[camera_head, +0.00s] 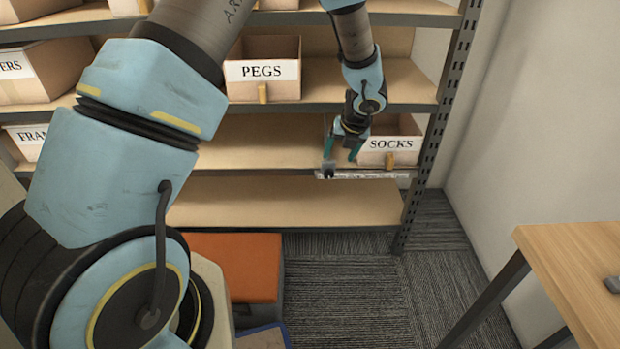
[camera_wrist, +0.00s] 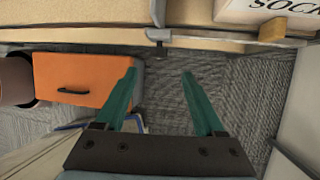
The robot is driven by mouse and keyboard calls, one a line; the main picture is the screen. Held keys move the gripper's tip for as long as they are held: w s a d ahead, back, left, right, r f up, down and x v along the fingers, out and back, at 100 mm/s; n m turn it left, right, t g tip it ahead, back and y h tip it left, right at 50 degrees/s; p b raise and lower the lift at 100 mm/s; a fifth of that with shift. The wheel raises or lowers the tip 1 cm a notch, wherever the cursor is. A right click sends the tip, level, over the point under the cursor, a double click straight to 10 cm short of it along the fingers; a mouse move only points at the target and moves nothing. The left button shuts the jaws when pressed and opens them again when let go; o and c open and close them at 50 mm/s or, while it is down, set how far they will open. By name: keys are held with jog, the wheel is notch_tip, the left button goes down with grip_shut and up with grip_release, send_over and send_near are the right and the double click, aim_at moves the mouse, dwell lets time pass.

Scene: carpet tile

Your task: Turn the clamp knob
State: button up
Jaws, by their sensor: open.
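A small grey clamp (camera_head: 329,165) sits on the front edge of a lower shelf, left of the SOCKS bin, with a small dark knob (camera_head: 328,174) at its underside. In the wrist view the clamp (camera_wrist: 158,34) is at the top centre, and its dark knob or screw end (camera_wrist: 161,50) points toward the gap between my fingers. My gripper (camera_head: 341,153) is open and empty, with its green fingers close to the clamp in the head view. In the wrist view my gripper (camera_wrist: 159,74) has its fingertips apart on either side below the knob, not visibly touching it.
The SOCKS bin (camera_head: 391,144) stands just right of my gripper, above a pale strip (camera_head: 370,175) along the shelf edge. A PEGS bin (camera_head: 262,71) is on the shelf above. An orange drawer unit (camera_head: 235,262) stands on the floor. A wooden table (camera_head: 580,265) is at right.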

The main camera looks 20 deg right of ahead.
aim_at(330, 171)
jog(key=b+x, duration=0.1)
jog(key=x, duration=0.9)
jog(key=shift+w+a+f, duration=0.15)
jog(key=shift+c, duration=0.4)
grip_shut()
